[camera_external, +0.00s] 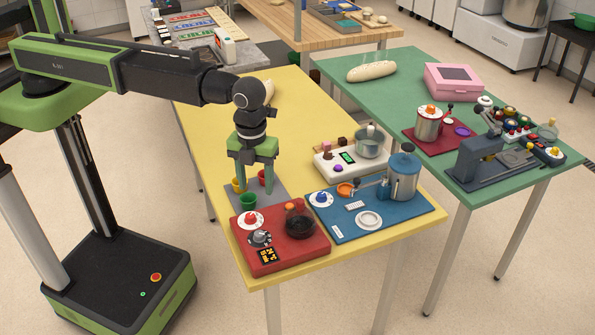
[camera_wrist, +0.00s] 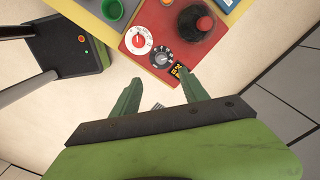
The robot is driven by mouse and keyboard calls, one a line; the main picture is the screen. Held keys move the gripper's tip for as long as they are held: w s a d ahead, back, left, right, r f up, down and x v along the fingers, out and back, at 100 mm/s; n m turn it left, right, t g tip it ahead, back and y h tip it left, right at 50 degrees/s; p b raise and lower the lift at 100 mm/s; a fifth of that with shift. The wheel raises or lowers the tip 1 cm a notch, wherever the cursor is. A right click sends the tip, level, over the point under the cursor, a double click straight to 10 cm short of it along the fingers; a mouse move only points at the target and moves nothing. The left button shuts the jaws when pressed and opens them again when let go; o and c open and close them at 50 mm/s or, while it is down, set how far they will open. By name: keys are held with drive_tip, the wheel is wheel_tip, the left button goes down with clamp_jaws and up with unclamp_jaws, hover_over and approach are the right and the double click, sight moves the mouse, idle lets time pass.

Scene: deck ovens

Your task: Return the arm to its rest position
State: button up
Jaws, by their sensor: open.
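My arm reaches out from the upper left over the yellow table (camera_external: 210,126) and bends down at the wrist. My gripper (camera_external: 254,183) hangs with its green fingers pointing down, above the grey mat with small cups and behind the red board in the external view. In the wrist view my gripper (camera_wrist: 160,88) shows two green fingers spread apart with nothing between them. The floor shows past the fingertips there. The red board (camera_wrist: 130,43) lies just ahead of them, with a white-and-red dial and a grey knob.
Green (camera_external: 249,201), yellow and red cups stand close to the fingers. A blue board (camera_external: 345,232) with a lidded pot and a white scale (camera_external: 340,165) with a bowl lie to the right. A green table (camera_external: 400,100) stands beyond.

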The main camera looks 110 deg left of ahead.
drive_tip(key=s+a+f+n+b, duration=0.1)
drive_tip(key=s+f+n+b, duration=0.1)
drive_tip(key=s+n, duration=0.6)
drive_tip(key=s+a+f+n+b, duration=0.2)
drive_tip(key=s+f+n, duration=0.3)
drive_tip(key=s+n, duration=0.4)
drive_tip(key=s+b, duration=0.1)
drive_tip(key=s, duration=0.3)
drive_tip(key=shift+a+b, duration=0.3)
